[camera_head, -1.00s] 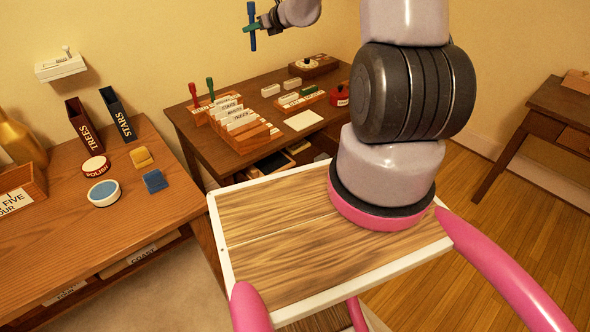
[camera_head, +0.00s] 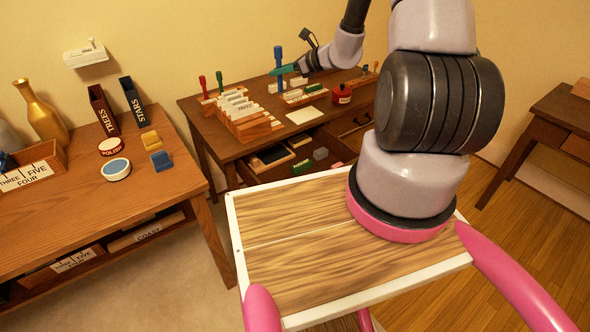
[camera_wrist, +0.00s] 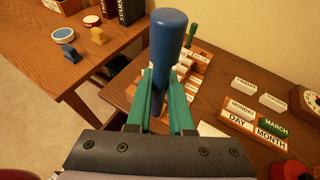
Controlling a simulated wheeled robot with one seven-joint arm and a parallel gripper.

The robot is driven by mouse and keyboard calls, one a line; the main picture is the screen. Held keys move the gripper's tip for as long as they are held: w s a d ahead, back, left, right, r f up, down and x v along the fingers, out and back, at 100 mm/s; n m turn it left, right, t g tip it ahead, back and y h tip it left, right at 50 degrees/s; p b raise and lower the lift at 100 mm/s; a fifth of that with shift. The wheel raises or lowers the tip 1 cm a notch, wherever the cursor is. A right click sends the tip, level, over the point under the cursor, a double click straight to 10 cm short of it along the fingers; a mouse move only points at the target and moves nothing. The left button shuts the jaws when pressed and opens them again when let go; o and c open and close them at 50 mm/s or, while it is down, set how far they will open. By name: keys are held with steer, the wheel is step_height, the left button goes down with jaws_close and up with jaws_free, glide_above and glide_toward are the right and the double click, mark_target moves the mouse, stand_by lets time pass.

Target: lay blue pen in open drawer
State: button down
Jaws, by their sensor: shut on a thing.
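My gripper (camera_head: 279,71), with green fingers, is shut on the blue pen (camera_head: 278,53) and holds it upright above the far desk. In the wrist view the blue pen (camera_wrist: 167,45) stands large between the green fingers of my gripper (camera_wrist: 163,100), its thick blue end toward the camera. The open drawer (camera_head: 328,141) juts out below the front of the far desk, lower and nearer than the pen. It holds a dark tray, a green block and a grey block. The drawer is not clearly seen in the wrist view.
On the far desk (camera_head: 255,146) stand a wooden card rack (camera_head: 247,124), red and green upright pens, a white card (camera_head: 304,115) and a red round pot (camera_head: 342,94). A left table (camera_head: 130,205) holds boxes and a gold vase (camera_head: 40,112).

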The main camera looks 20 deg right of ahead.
steer(key=shift+s+a+f+n+g+y, duration=0.7)
steer(key=shift+s+f+n+g, duration=0.85)
steer(key=shift+f, duration=4.2)
steer(key=shift+s+a+f+n+g+y, duration=0.9)
steer(key=shift+s+f, duration=1.15)
steer(key=shift+f, duration=3.75)
steer(key=shift+s+a+f+n+g+y, duration=0.45)
steer(key=shift+s+f+n+g, duration=1.2)
steer(key=shift+f, duration=4.1)
steer(key=shift+s+f+m, duration=0.15)
steer(key=shift+m, duration=0.15)
steer(key=c, duration=0.9)
jaws_free()
steer(key=shift+o, duration=0.5)
